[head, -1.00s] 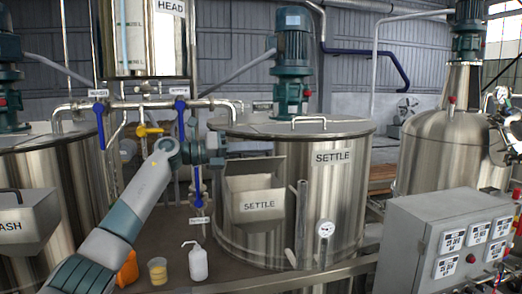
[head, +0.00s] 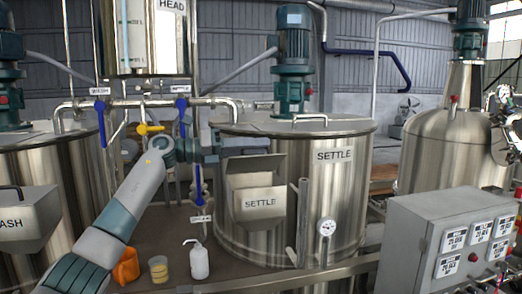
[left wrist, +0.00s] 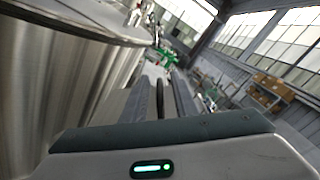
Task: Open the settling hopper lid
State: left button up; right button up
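The settling hopper (head: 262,206) is a grey metal box labelled SETTLE on the front of the settle tank. Its lid (head: 255,168) appears as a plain panel standing up and tilted back behind the box's mouth. My left gripper (head: 245,143) is at the lid's upper edge, in front of the tank wall; whether it touches the lid I cannot tell. In the left wrist view its fingers (left wrist: 167,100) look closed together, with nothing visible held between them. The lid's handle is not visible. My right gripper is not in view.
The settle tank (head: 345,195) fills the middle. Blue-handled valves (head: 182,108) and pipes stand to the left of the gripper. A white squeeze bottle (head: 198,261), a beaker (head: 158,269) and an orange object (head: 127,266) are below the arm. A control box (head: 405,225) is at right.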

pick_arm(q)
jog(key=b+v, duration=0.5)
jog(key=v, duration=1)
jog(key=shift+a+b, duration=0.35)
jog(key=shift+b, duration=0.05)
jog(key=shift+s, duration=0.15)
